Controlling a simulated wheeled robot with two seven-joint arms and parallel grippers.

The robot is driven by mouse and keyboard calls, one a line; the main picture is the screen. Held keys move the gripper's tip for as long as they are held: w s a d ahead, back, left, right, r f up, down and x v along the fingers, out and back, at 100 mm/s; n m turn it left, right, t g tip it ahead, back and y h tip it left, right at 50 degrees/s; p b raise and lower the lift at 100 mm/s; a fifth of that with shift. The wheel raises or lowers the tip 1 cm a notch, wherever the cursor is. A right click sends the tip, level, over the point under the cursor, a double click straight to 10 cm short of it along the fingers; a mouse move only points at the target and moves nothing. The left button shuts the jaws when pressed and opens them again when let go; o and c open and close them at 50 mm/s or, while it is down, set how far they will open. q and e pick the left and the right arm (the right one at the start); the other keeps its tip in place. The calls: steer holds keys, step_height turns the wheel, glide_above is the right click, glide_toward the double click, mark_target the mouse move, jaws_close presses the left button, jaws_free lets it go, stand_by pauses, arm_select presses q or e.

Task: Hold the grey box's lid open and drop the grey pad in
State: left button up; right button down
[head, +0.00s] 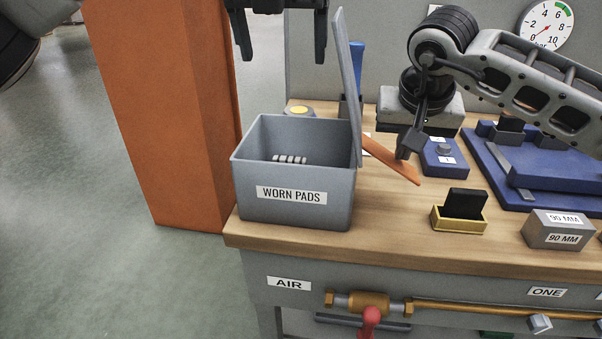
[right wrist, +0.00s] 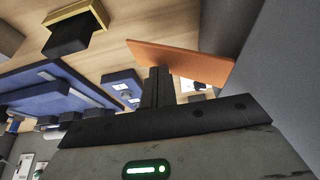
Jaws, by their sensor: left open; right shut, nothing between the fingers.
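The grey box (head: 292,215), labelled WORN PADS, stands at the bench's left end. Its grey lid (head: 347,80) stands open, nearly upright, on the right side. An orange tab (head: 392,162) sticks out to the right from the lid's hinge side. A small pale grey ridged piece (head: 289,159), which looks like the grey pad, lies inside the box. My left gripper (head: 283,54) is open and empty above the box, left of the lid. My right gripper (head: 403,155) is shut, its tips at the orange tab, which also shows in the right wrist view (right wrist: 180,62).
A brass holder with a black pad (head: 460,222), a grey 90 MM block (head: 558,236) and blue fixtures (head: 535,180) stand to the right on the wooden bench (head: 390,235). An orange post (head: 165,110) rises left of the box. A gauge (head: 545,25) is at the back.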

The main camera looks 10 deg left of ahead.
step_height(320, 180, up, 17)
steer(key=p, duration=1.3)
steer(key=shift+r, duration=0.1)
stand_by(0.5)
